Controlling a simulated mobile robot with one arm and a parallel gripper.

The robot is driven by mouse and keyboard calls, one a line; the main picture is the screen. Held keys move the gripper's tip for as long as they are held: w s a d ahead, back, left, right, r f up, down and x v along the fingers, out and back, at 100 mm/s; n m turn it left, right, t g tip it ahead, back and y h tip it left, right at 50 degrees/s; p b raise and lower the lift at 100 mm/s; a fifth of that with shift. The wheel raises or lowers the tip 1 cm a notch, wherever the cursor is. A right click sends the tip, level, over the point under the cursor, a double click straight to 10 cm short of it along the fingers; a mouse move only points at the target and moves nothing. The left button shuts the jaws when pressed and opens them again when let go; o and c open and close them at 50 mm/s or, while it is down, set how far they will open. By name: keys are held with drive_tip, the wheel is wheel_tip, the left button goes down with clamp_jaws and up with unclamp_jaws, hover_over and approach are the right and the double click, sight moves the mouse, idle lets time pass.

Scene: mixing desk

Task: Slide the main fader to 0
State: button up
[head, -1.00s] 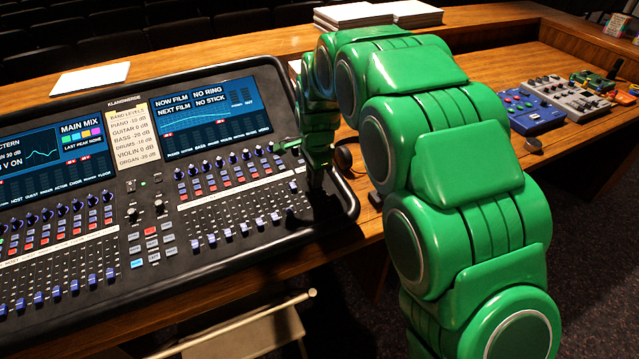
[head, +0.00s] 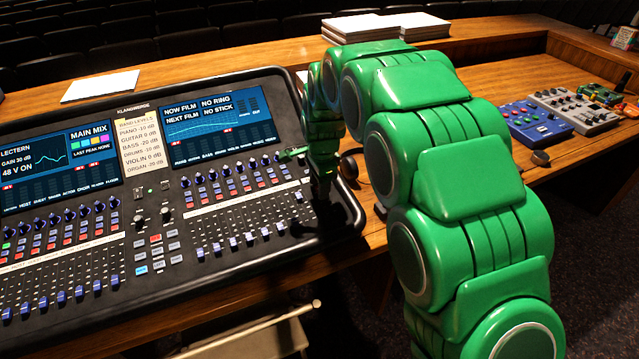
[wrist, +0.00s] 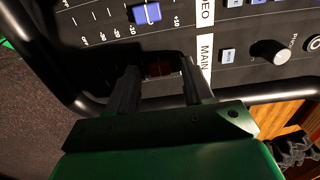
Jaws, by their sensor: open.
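The mixing desk (head: 345,235) lies below my gripper (head: 320,195), which points down at the desk's right end.
Rows of knobs and blue faders (head: 232,243) fill the desk left of my gripper. A paper list of band levels (head: 140,143) lies between the screens. A blue pedal box (head: 535,122) and a grey mixer (head: 573,110) stand on the wooden counter at right.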

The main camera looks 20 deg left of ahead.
drive_tip(key=r, duration=0.7)
drive_tip(key=shift+s+d+r, duration=0.2)
drive_tip(key=shift+d+r, duration=0.05)
drive_tip(key=shift+d, duration=0.05)
drive_tip(key=shift+r, duration=0.1)
drive_tip(key=s+d+r+n, duration=0.1)
drive_tip(key=s+d+r, duration=0.3)
drive_tip(key=d, duration=0.5)
drive_tip(key=s+d+r+n+g, duration=0.1)
drive_tip(key=s+d+r+n, duration=0.1)
drive_tip(key=s+d, duration=0.55)
drive_tip(key=s+d+r+n, duration=0.1)
drive_tip(key=s+d+r, duration=0.15)
drive_tip(key=d, duration=0.85)
drive_tip(key=s+d+n, duration=0.1)
drive_tip(key=s+d, duration=0.3)
drive_tip(key=s, duration=0.4)
drive_tip(key=s+d+f+n+g, duration=0.1)
drive_tip(key=s+d, duration=0.3)
drive_tip(key=s, duration=0.4)
drive_tip(key=s+d+n, duration=0.3)
drive_tip(key=s, duration=0.4)
drive_tip(key=shift+s+d+f+g+h, duration=0.3)
drive_tip(key=shift+s+d+f+h, duration=0.1)
